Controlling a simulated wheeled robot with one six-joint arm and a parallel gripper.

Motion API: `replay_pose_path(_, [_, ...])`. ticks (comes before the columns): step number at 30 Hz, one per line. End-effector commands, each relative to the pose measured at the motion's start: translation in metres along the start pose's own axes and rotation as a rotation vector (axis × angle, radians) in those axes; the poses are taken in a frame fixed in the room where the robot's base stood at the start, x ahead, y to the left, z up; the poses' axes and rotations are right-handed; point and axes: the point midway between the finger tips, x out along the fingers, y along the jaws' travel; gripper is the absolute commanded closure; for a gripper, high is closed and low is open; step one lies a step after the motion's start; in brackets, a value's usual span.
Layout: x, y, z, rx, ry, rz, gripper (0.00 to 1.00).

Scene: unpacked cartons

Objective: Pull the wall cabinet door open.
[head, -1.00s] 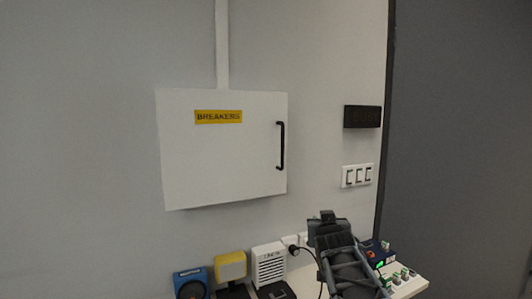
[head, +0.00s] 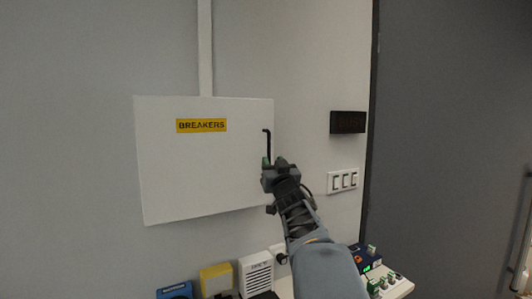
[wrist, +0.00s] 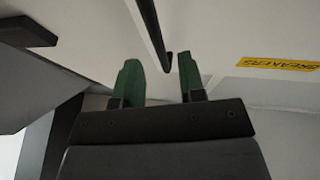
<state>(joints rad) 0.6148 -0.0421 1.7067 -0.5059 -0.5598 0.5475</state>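The wall cabinet door (head: 205,165) is white and shut, with a yellow BREAKERS label (head: 201,125) that also shows in the wrist view (wrist: 278,64). Its black vertical handle (head: 267,143) is at the door's right edge; my gripper hides the lower part in the head view. In the wrist view the handle (wrist: 152,30) comes down from the top, and its end lies between the green fingertips. My gripper (head: 274,163) is open, with a gap between its two fingers (wrist: 156,78). I cannot tell whether either finger touches the handle.
A black wall box (head: 347,122) and a white switch panel (head: 343,181) are on the wall right of the cabinet. Below, a white bench (head: 401,288) holds a yellow item (head: 216,277), a white vented box (head: 256,273) and a blue box (head: 368,258).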

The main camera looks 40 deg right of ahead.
Motion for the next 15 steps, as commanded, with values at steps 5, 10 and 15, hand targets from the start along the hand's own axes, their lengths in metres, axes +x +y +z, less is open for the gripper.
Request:
replay_pose_path(5, [0.028, 0.000, -0.001, 0.001, -0.001, 0.000, 0.63])
replay_pose_path(10, [0.043, -0.001, -0.001, 0.000, -0.001, -0.001, 0.63])
replay_pose_path(15, [0.049, -0.001, 0.000, 0.000, -0.001, 0.000, 0.63])
